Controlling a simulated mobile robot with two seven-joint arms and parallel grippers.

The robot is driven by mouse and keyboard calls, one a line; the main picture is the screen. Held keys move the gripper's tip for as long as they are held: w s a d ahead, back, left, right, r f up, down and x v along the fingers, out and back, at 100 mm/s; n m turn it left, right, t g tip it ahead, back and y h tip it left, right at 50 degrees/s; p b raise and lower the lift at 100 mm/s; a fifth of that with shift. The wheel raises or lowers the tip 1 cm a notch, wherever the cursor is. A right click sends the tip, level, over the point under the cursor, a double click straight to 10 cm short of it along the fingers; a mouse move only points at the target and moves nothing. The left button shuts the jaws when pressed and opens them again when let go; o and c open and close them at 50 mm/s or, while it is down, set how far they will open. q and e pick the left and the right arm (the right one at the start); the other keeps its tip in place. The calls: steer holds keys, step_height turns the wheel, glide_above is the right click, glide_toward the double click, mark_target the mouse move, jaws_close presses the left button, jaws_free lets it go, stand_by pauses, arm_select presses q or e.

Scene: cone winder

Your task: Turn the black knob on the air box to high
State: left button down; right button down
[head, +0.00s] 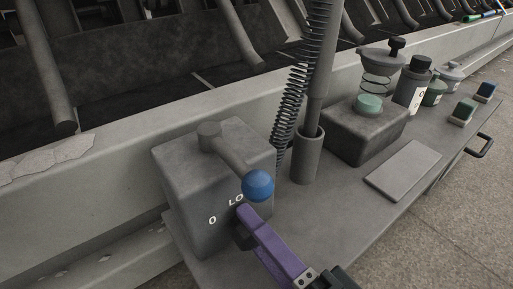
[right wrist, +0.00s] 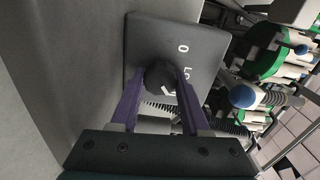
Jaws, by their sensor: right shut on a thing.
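The air box (head: 185,170) is a grey block at the left end of the bench, with white marks "0" and "LO" on its front. The black knob (right wrist: 160,77) sits on that face between the two purple fingers of my right gripper (head: 246,226). The right gripper is shut on the knob, one finger on each side. In the right wrist view the air box (right wrist: 215,42) shows "0" and "LO", plus a partly covered mark near the knob. Which mark the knob points to cannot be told. My left gripper is not in view.
A lever with a blue ball (head: 258,185) reaches out from the box top, close above my right fingers. A holder (head: 306,158) with a post and coiled hose stands right of the box. A flat grey plate (head: 403,170) and several bottles lie farther right.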

steer(key=shift+c, duration=1.9)
jaws_free()
steer(key=shift+s, duration=0.1)
steer(key=shift+d, duration=0.1)
steer(key=shift+s+d+r+p, duration=0.1)
steer(key=shift+s+d+p, duration=0.1)
steer(key=shift+s+p, duration=0.15)
steer(key=p+v, duration=0.3)
steer(key=v, duration=0.6)
